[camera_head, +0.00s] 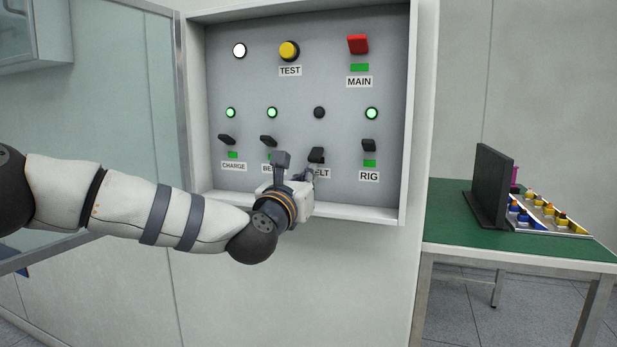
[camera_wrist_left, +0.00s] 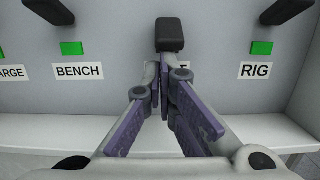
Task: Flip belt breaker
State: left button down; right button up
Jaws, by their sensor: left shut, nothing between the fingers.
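The belt breaker is a black lever (camera_head: 316,155) on the grey panel, above the partly hidden BELT label (camera_head: 321,173). It sits lower than the neighbouring levers, and the round lamp (camera_head: 319,112) above it is dark. My left gripper (camera_head: 303,176) is shut and empty, just below and in front of this lever. In the left wrist view the lever (camera_wrist_left: 169,35) stands just beyond the closed fingertips (camera_wrist_left: 163,82); I cannot tell whether they touch. The fingers hide most of the BELT label there. No green patch shows at this lever. My right gripper is not in view.
The CHARGE (camera_head: 227,139), BENCH (camera_head: 268,140) and RIG (camera_head: 368,145) levers sit higher, with lit green lamps above. The red MAIN switch (camera_head: 357,44) and yellow TEST button (camera_head: 289,51) are on top. The box's bottom ledge (camera_head: 350,213) juts out below. A green table (camera_head: 520,245) stands right.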

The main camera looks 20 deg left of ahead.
aim_at(309, 160)
pick_arm(q)
jog(key=shift+s+r, duration=0.6)
jog(key=shift+r, duration=0.2)
jog(key=shift+s+r, duration=0.35)
jog(key=shift+r, duration=0.25)
jog(key=shift+f, duration=0.1)
jog(key=s+f, duration=0.1)
jog(key=s, duration=1.1)
jog(key=shift+a+f, duration=0.25)
jog(key=shift+f, duration=0.1)
jog(key=shift+w, duration=0.1)
